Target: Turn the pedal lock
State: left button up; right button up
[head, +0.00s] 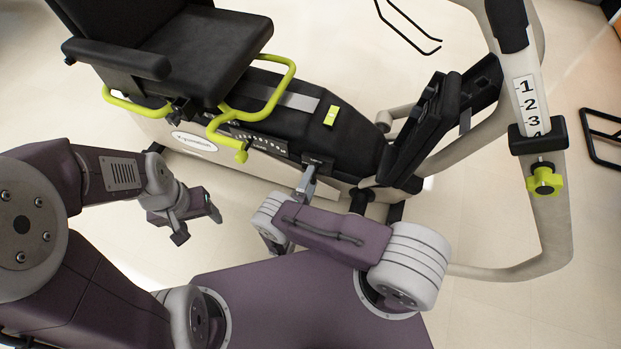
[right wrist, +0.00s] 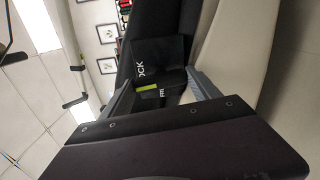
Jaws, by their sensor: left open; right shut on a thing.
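The recumbent stepper (head: 300,125) stands across the head view. Its pedal lock (head: 319,160) is a small dark part low on the near side of the black body, with white marks. In the right wrist view the lock's black panel (right wrist: 153,58) shows white letters reading "OCK" and a yellow-green strip (right wrist: 147,87). My right gripper (head: 306,180) reaches up to the lock and is shut on it. Its fingers also show in the right wrist view (right wrist: 165,98), and they hide most of the gripped part. My left gripper (head: 198,228) is open and empty, left of the lock, above the floor.
The black seat (head: 205,55) with yellow-green handles (head: 265,110) is at the upper left. A black pedal (head: 425,130) stands right of the lock. A numbered upright arm (head: 528,95) with a yellow-green knob (head: 544,180) is further right. The floor (head: 520,310) at the lower right is clear.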

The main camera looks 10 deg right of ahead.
pick_arm(q)
jog(key=shift+r, duration=0.3)
pick_arm(e)
jog(key=shift+m, duration=0.6)
jog(key=o, duration=1.4)
